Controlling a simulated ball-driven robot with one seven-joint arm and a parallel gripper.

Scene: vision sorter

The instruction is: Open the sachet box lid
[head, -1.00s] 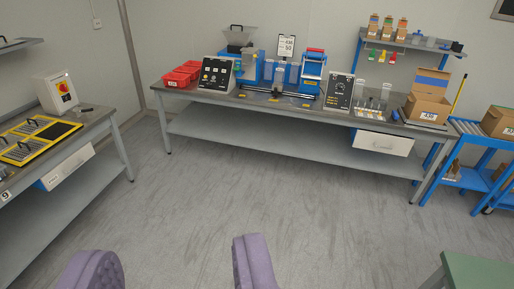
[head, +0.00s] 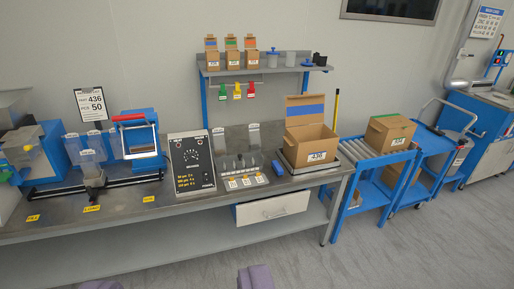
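My gripper (head: 180,284) shows only as two purple fingertips at the bottom edge, wide apart, with nothing seen between them. It is well short of the bench. I cannot tell for sure which container is the sachet box. Three small cardboard boxes with coloured labels (head: 231,58) stand on the wall shelf with their back flaps up. A larger cardboard box (head: 312,150) marked 436 stands at the bench's right end, its flap with a blue panel raised. Another cardboard box (head: 389,131) sits on the blue roller stand.
The steel bench (head: 130,200) runs along the wall, with a dark control panel (head: 191,163), a blue press (head: 140,135) and a small part rack (head: 240,175). A white drawer (head: 272,208) hangs below. A blue trolley (head: 440,150) stands right. Grey floor is free in front.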

